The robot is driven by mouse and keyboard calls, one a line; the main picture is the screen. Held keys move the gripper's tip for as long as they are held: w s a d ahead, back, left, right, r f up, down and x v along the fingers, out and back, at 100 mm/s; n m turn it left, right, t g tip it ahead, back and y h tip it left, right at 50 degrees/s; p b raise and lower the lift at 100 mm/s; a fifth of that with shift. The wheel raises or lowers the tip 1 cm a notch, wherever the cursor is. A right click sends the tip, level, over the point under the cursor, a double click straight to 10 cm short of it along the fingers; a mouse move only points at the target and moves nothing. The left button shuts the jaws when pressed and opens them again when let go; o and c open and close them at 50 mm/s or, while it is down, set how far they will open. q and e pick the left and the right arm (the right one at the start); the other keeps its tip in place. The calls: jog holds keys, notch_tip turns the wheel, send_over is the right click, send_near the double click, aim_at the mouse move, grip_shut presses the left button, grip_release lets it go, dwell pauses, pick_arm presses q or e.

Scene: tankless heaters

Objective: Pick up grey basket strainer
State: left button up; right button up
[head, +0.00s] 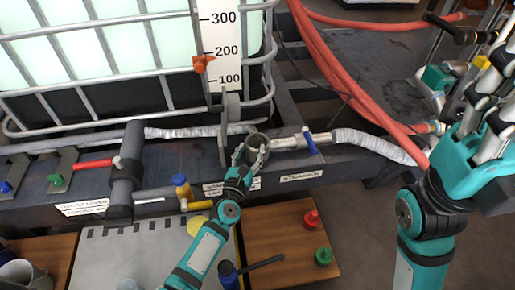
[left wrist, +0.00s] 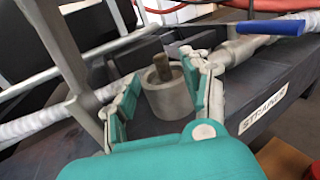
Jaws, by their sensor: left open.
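A grey cylinder, which looks like the basket strainer (left wrist: 168,92), stands upright in the pipe line with a short brownish post rising from its middle. It also shows in the head view (head: 258,142), partly hidden by my fingers. My left gripper (head: 249,150) is open, and its two fingers stand on either side of the cylinder in the left wrist view (left wrist: 162,97). I cannot tell whether either finger touches it. My right gripper (head: 490,85) is at the right edge, partly out of the picture and away from the cylinder. I cannot tell its jaw state.
A blue-handled valve (head: 310,142) is just right of the strainer. A grey upright bracket (head: 224,128) stands close on its left. The caged tank (head: 110,60) is behind, with red hoses (head: 330,60) to the right. A wooden board (head: 270,232) with red and green items lies in front.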

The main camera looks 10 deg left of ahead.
aim_at(256, 138)
pick_arm(q)
jog(key=w, duration=0.2)
jog(key=w+b, duration=0.1)
jog(key=w, duration=0.3)
jog(key=shift+w+d+b, duration=0.15)
jog(key=shift+d+b, duration=0.1)
jog(key=shift+b, duration=0.15)
grip_shut()
